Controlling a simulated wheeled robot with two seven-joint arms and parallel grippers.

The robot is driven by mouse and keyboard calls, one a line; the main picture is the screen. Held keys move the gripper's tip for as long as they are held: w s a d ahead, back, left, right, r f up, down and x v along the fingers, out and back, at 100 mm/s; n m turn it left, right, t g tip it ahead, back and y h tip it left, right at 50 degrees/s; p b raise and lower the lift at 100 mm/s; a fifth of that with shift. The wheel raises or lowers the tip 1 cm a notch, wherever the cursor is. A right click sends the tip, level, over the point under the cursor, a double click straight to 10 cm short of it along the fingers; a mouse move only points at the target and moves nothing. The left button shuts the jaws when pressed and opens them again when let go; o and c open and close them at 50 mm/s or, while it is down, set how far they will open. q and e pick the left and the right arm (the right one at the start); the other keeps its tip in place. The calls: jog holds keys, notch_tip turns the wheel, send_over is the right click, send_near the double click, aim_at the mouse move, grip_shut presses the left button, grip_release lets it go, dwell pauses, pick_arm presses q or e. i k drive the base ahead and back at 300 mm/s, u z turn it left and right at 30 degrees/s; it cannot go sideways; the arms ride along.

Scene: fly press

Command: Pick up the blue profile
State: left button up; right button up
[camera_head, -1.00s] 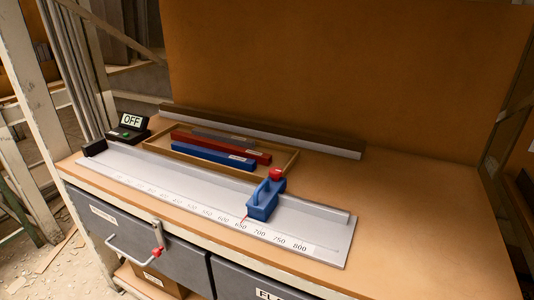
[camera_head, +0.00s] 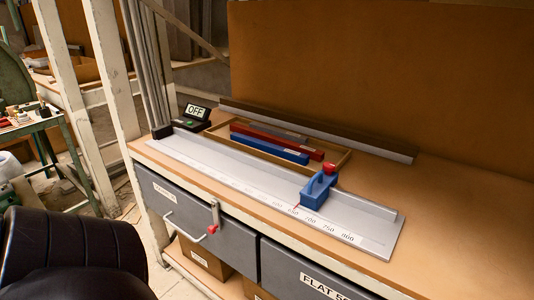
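The blue profile (camera_head: 268,148) is a long straight bar with a white label near its right end. It lies in a shallow wooden tray (camera_head: 343,163) on the workbench, in front of a red profile (camera_head: 280,142) and a grey profile (camera_head: 287,133). Neither of my grippers is in view.
A grey measuring rail (camera_head: 225,174) with a printed scale lies in front of the tray. A blue stop block (camera_head: 318,190) with a red knob sits on it. A display reading OFF (camera_head: 196,115) stands at the left. The bench's right side (camera_head: 460,220) is clear.

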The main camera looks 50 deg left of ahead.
aim_at(295, 156)
jog(key=k, duration=0.9)
jog(key=u, duration=1.75)
jog(key=i, duration=0.5)
jog(key=z, duration=0.05)
